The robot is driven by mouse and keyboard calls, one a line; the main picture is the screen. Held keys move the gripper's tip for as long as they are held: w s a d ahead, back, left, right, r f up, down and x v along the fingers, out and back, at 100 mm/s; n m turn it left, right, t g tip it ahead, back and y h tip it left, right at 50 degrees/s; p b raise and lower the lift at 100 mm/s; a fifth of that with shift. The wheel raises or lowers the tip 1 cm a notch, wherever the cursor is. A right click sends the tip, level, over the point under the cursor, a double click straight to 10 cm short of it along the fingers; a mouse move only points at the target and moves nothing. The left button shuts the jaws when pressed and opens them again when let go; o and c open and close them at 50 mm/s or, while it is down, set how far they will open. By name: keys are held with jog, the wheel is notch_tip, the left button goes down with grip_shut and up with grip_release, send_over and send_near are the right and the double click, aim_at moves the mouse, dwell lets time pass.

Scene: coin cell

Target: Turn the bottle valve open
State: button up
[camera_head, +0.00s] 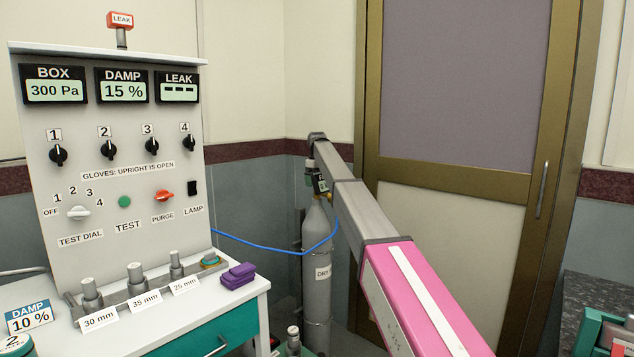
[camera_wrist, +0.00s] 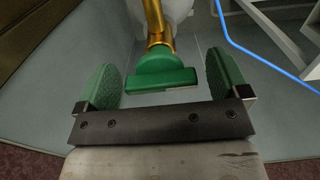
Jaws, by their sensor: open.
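The grey gas bottle (camera_head: 317,262) stands upright against the back wall in the head view, with a label starting "DRY". Its green valve handle (camera_wrist: 160,76) sits on a brass stem (camera_wrist: 158,22) in the wrist view. My gripper (camera_wrist: 163,66) is open, with one green pad to the left of the handle and one to the right. A gap shows on each side, so neither pad touches the handle. In the head view my arm reaches to the top of the bottle, where the gripper and valve are small and partly hidden.
A blue hose (camera_head: 285,249) runs from the control panel (camera_head: 120,180) to the bottle; it also shows at the upper right of the wrist view (camera_wrist: 255,52). A white bench (camera_head: 215,300) stands left of the bottle. A door (camera_head: 455,200) is behind my arm to the right.

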jog(key=shift+f, duration=0.1)
jog(key=shift+c, duration=0.3)
jog(key=c, duration=0.9)
jog(key=shift+m, duration=0.4)
jog(key=m, duration=0.3)
jog(key=shift+m, duration=0.4)
jog(key=m, duration=0.8)
jog(key=shift+m, duration=0.4)
jog(key=m, duration=0.4)
jog(key=shift+m, duration=0.4)
